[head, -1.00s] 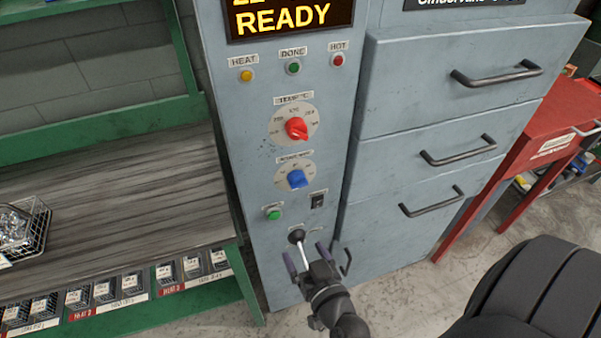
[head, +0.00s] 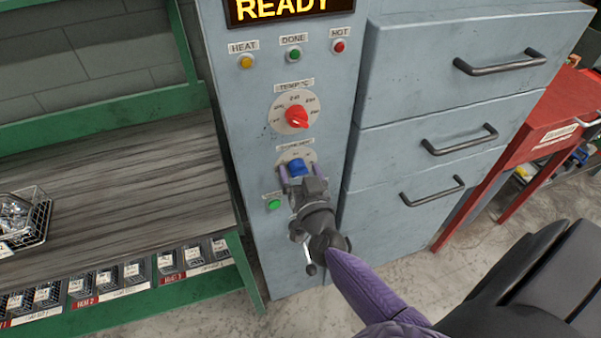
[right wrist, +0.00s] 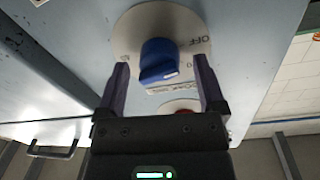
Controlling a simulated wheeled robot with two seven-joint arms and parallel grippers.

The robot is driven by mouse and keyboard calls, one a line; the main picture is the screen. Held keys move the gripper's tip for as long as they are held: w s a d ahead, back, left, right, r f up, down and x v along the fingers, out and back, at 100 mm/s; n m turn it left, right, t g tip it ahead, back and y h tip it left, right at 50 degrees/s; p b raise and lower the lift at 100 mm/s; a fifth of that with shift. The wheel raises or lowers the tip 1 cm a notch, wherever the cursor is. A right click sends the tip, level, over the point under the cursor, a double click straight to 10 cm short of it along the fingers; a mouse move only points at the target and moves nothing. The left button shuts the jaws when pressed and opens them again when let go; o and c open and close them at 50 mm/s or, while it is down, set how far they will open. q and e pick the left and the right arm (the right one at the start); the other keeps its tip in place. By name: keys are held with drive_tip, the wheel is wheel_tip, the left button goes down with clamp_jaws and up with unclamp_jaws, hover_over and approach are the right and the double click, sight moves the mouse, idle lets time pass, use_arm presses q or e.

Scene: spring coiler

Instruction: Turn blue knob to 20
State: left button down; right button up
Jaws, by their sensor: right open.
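The blue knob (head: 297,167) sits on a pale round dial on the grey panel, below the red knob (head: 297,117). My right gripper (head: 298,174) is open in front of it, with one finger on each side. In the right wrist view the blue knob (right wrist: 158,60) stands between the fingertips of the right gripper (right wrist: 160,80), with a gap visible on both sides. My left gripper is not in view.
A green button (head: 274,204) is just left of my right gripper. Coloured HEAT, DONE and HOT lamps (head: 294,55) and a READY display (head: 290,8) are above. Grey drawers with bar handles (head: 460,138) stand to the right, a green-framed bench (head: 110,195) to the left.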

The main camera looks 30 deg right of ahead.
clamp_jaws()
